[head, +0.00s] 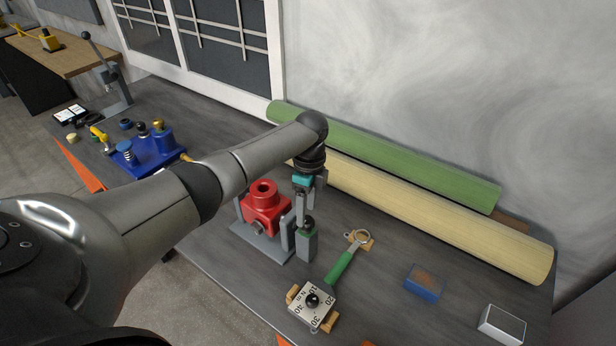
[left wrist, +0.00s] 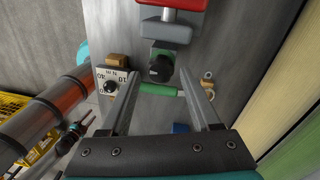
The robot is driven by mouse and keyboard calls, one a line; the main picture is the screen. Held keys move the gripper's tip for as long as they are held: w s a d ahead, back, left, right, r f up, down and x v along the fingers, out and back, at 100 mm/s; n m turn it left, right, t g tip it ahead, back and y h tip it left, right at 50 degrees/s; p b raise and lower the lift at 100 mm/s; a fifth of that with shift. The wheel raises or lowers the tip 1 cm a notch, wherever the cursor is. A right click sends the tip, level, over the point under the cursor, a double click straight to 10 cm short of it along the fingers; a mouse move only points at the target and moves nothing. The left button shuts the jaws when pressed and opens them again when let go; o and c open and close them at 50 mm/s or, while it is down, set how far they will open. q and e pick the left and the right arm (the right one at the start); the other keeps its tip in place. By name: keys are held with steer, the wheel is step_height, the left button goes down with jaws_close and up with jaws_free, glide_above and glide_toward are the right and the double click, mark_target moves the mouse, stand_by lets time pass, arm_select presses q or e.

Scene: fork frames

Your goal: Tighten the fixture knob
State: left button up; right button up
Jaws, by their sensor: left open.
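The fixture holds a red block (head: 263,208) in grey jaws on a grey base plate (head: 262,243). The black fixture knob (head: 308,225) is at its right side, above a green-and-grey block (head: 306,244). My left gripper (head: 304,208) hangs just above the knob, fingers pointing down. In the left wrist view the knob (left wrist: 160,68) lies between the open fingertips (left wrist: 161,74). I cannot tell whether a finger touches it. The red part (left wrist: 172,4) also shows at the top of that view. My right gripper is out of view.
A torque wrench with a dial (head: 315,300) and green handle (head: 340,267) rests on wooden blocks in front. A blue tray (head: 424,283) and a white box (head: 502,325) are at right. Green (head: 390,155) and cream (head: 430,210) rolls lie behind. A blue fixture (head: 148,152) stands at left.

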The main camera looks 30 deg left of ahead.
arm_select(q)
step_height(320, 180, up, 13)
steer(key=w, duration=0.1)
steer(key=shift+w+f, duration=0.2)
steer(key=shift+w, duration=0.05)
steer(key=shift+a, duration=0.1)
